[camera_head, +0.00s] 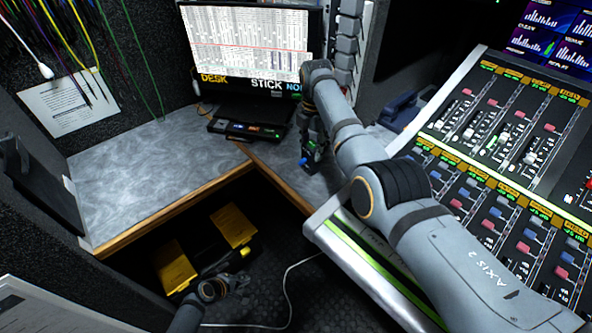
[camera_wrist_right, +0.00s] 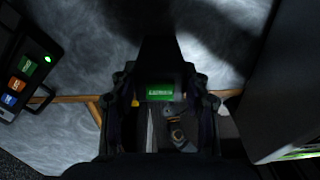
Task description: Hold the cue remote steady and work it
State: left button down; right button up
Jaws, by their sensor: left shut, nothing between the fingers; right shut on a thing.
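My right gripper (camera_head: 312,162) is over the desk corner, in front of the monitor. In the right wrist view its fingers (camera_wrist_right: 160,104) are shut on a dark thing with a lit green label, which looks like the cue remote (camera_wrist_right: 160,91). The fingers are on both sides of it. In the head view the remote is mostly hidden by the gripper, and its buttons cannot be made out. My left gripper (camera_head: 240,283) is shut and empty, low over the dark floor and apart from the remote.
A black box with green, orange and blue buttons (camera_head: 245,131) lies on the grey desk (camera_head: 150,160) by the monitor (camera_head: 248,40). The mixing console (camera_head: 500,150) fills the right. A yellow and black case (camera_head: 232,227) and a white cable (camera_head: 287,285) are on the floor.

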pick_arm(q)
jog(key=w+d+r+n+t+h, duration=0.1)
jog(key=w+d+r+n+h, duration=0.15)
jog(key=w+r, duration=0.3)
jog(key=w+d+r+n+t+h, duration=0.1)
jog(key=w+d+r+n+t, duration=0.2)
jog(key=r, duration=0.4)
jog(key=n+t+h, duration=0.2)
jog(key=n+h, duration=0.4)
send_near(302, 162)
notch_tip(302, 162, down, 2)
jog(key=s+a, duration=0.2)
jog(key=shift+w+f, duration=0.25)
jog(key=x, duration=1)
